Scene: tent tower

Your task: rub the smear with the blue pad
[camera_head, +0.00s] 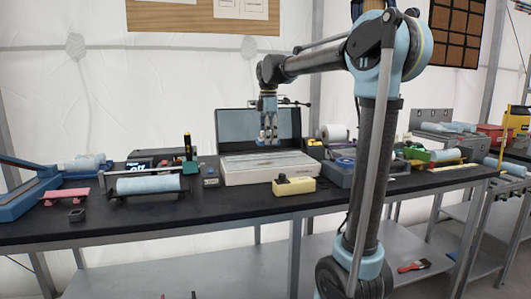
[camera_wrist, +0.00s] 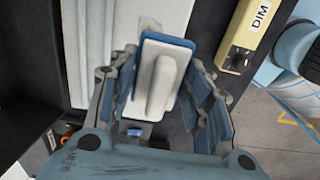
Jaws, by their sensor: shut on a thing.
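My gripper (camera_head: 267,140) is above the white device with a raised dark screen (camera_head: 268,168) on the bench. In the wrist view my gripper (camera_wrist: 163,72) is shut on the pale handle of the blue pad (camera_wrist: 171,40). The pad's blue edge shows around its white top. Its underside is hidden, so I cannot tell whether it touches the device. A faint grey-beige mark on the pale surface just beyond the pad may be the smear (camera_wrist: 149,24); I cannot make it out in the head view.
A yellow box with a knob (camera_head: 294,186), labelled DIM, stands at the device's front right.

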